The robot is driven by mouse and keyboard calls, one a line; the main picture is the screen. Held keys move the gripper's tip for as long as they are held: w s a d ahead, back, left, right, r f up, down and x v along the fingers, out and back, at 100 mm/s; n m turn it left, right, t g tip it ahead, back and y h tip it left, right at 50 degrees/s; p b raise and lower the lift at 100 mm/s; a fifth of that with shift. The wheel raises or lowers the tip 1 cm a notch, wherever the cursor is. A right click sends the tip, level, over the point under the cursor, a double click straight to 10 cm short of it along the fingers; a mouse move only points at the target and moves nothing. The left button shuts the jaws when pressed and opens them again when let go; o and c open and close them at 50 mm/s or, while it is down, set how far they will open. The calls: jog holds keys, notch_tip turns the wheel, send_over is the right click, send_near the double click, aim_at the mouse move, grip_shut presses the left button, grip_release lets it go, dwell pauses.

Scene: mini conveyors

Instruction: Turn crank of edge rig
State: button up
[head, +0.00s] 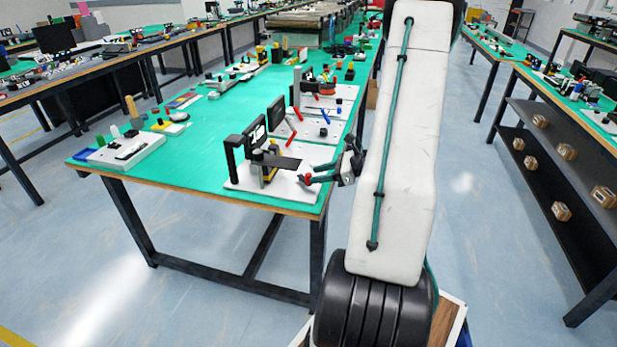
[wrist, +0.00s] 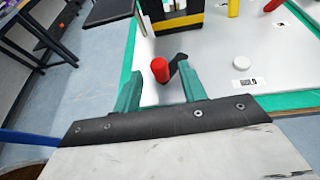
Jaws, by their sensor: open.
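The edge rig stands on a white base plate (head: 236,182) at the near right corner of the green table, with a small black belt (head: 275,160) and a dark upright frame. Its crank has a red handle (head: 306,179), also in the wrist view (wrist: 160,69), joined to a dark crank arm (wrist: 177,66). My gripper (head: 312,177) reaches in from the right at the plate's edge. In the wrist view its two teal fingers (wrist: 160,80) are open, with the red handle showing between their tips. I cannot tell whether either finger touches it.
A second white plate with red and blue parts (head: 318,125) lies behind the rig. A white device with colored knobs (head: 128,148) sits at the table's near left. The aisle floor (head: 470,220) to the right is clear, beside a shelf with several small boxes (head: 562,211).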

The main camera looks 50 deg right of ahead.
aim_at(308, 174)
jog(key=x, duration=0.4)
jog(key=shift+a, duration=0.1)
grip_shut()
jog(key=m+h, duration=0.1)
jog(key=h, duration=0.1)
jog(key=a+m+h, duration=0.1)
jog(key=m+h, duration=0.1)
jog(key=w+a+m+t+h, duration=0.1)
jog(key=m, duration=0.1)
jog(key=shift+h, duration=0.4)
jog(key=m+h, duration=0.2)
jog(key=w+m+h, duration=0.1)
jog(key=shift+a, duration=0.3)
jog(key=shift+w+a+m+g+h, duration=0.1)
jog(key=shift+w+m+g+h, duration=0.1)
jog(key=shift+m+h, duration=0.3)
jog(key=shift+w+m+g+h, duration=0.1)
jog(key=shift+m+g+h, duration=0.15)
jog(key=shift+h, duration=0.35)
